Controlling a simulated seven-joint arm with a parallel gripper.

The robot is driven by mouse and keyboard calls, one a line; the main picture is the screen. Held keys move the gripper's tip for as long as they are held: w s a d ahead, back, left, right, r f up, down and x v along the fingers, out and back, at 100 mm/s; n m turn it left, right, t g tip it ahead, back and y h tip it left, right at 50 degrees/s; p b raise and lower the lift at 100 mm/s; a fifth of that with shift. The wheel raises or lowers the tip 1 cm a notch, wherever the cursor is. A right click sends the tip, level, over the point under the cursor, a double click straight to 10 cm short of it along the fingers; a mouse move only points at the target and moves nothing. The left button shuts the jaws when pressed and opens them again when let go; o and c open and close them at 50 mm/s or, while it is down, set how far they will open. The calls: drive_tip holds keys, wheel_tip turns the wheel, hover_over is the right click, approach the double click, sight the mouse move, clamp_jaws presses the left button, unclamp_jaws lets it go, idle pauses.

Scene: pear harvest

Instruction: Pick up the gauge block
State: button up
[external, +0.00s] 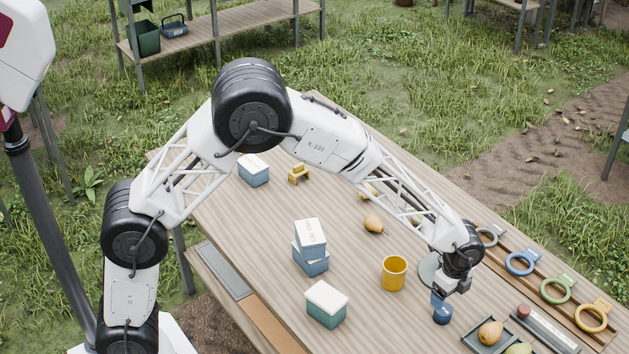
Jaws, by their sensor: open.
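A small yellow notched block (298,173) sits toward the far left part of the wooden table; it looks like the gauge block, though at this size I cannot be sure. My gripper (454,288) is open, pointing down at the right side of the table, well away from the yellow block. A small dark blue cup-like object (442,313) stands directly below my gripper. I cannot tell whether the fingers touch it.
Blue boxes with white lids (326,304) stand on the table, two of them stacked (310,238). A yellow cup (394,272) and a pear (373,223) are near the middle. Coloured rings (520,262) line the right edge. A tray (474,339) holds pears at the front right.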

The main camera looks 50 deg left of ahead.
sight(444, 309)
drive_tip(key=shift+f, duration=0.9)
drive_tip(key=shift+s+a+f, duration=0.1)
drive_tip(key=shift+s+f, duration=0.05)
drive_tip(key=shift+f, duration=2.45)
drive_tip(key=c, duration=1)
drive_tip(key=shift+c, duration=0.2)
drive_tip(key=shift+r, duration=0.15)
